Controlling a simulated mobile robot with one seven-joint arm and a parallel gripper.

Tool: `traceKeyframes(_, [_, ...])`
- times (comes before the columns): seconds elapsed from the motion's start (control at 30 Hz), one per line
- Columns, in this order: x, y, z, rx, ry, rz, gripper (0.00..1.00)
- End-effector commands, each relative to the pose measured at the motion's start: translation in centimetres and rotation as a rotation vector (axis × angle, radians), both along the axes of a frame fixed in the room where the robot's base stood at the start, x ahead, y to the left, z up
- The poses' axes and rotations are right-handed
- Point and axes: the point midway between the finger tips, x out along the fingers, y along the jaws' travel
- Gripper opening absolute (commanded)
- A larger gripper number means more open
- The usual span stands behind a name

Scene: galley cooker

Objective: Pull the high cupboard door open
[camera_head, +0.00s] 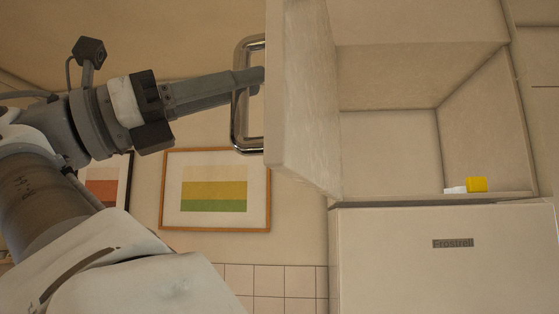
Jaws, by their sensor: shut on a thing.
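The high cupboard (390,135) is in the upper right of the head view, with its pale interior showing. Its door (303,100) stands swung open toward me, hinged on the left side of the opening. A shiny metal bar handle (238,125) is on the door's outer face, at its left. My gripper (255,79) reaches in from the left and is shut on the handle. The fingertips are partly hidden behind the handle and the door edge. A small yellow and white item (474,185) lies on the cupboard floor at the right.
A white fridge (440,260) labelled Frostrell stands directly below the cupboard. A framed picture with yellow and green bands (214,190) hangs on the wall below the gripper. Another frame (105,190) is partly hidden by my arm. Wall tiles (285,285) show at the bottom.

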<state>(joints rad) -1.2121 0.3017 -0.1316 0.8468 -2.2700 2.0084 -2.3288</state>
Motion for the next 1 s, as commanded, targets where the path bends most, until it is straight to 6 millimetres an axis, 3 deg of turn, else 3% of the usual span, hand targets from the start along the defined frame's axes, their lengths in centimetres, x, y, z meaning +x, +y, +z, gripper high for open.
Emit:
traceKeyframes(0.67, [-0.05,0.08,-0.29,0.001,0.008,-0.002,0.00])
traceKeyframes(0.7, [-0.06,0.07,-0.29,0.002,0.007,-0.003,0.32])
traceKeyframes(0.8, [-0.09,0.06,-0.23,0.001,0.006,-0.002,0.50])
traceKeyframes(0.83, [-0.09,0.05,-0.21,0.000,0.005,-0.002,0.55])
traceKeyframes(1.0, [-0.14,0.03,-0.12,0.001,0.003,-0.001,0.55])
